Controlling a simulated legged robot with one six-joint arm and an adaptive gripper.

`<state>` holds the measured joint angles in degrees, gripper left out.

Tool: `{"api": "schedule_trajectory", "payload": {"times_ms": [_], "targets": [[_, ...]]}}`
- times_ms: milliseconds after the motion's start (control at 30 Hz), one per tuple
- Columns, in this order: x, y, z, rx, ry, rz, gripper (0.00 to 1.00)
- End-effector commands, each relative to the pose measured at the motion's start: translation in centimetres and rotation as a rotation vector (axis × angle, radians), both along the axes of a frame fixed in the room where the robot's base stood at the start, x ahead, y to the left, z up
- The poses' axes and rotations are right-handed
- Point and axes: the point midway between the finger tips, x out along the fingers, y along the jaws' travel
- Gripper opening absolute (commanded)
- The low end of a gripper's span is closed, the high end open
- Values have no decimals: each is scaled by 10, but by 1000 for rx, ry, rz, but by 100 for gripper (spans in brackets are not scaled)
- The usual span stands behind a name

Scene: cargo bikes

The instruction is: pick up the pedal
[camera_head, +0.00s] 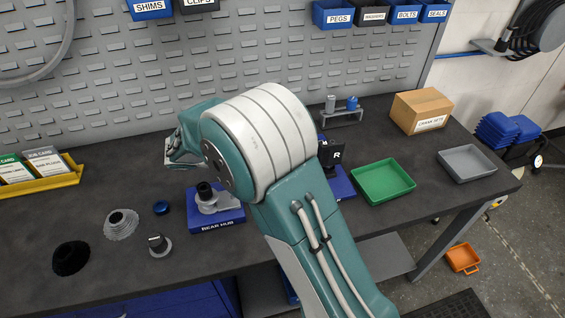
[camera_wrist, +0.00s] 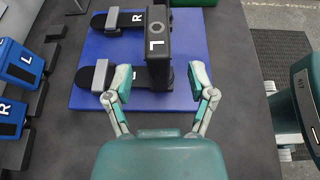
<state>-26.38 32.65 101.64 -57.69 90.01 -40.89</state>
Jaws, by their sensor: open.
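A black pedal marked L (camera_wrist: 158,60) stands upright on a blue board (camera_wrist: 90,52) in the wrist view. My gripper (camera_wrist: 160,87) is open, with one finger on each side of the pedal's near end. No finger clearly touches it; the exact gap in depth cannot be told. A black piece marked R (camera_head: 334,154) stands on a blue board (camera_head: 342,184) in the head view. My arm hides the L pedal and my fingertips there.
Blue pieces marked L and R (camera_wrist: 18,62) stand farther left. A green tray (camera_head: 383,197), a cardboard box (camera_head: 420,128) and a grey tray (camera_head: 466,177) sit right; a hub (camera_head: 216,204) sits left.

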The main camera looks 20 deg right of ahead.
Motion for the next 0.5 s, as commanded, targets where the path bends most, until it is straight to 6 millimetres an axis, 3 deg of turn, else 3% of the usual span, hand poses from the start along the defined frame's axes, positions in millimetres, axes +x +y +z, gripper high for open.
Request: {"api": "schedule_trajectory", "payload": {"times_ms": [167, 500], "targets": [[1, -8, -4, -1, 1, -1, 71], [5, -52, -20, 1, 1, -2, 71]]}}
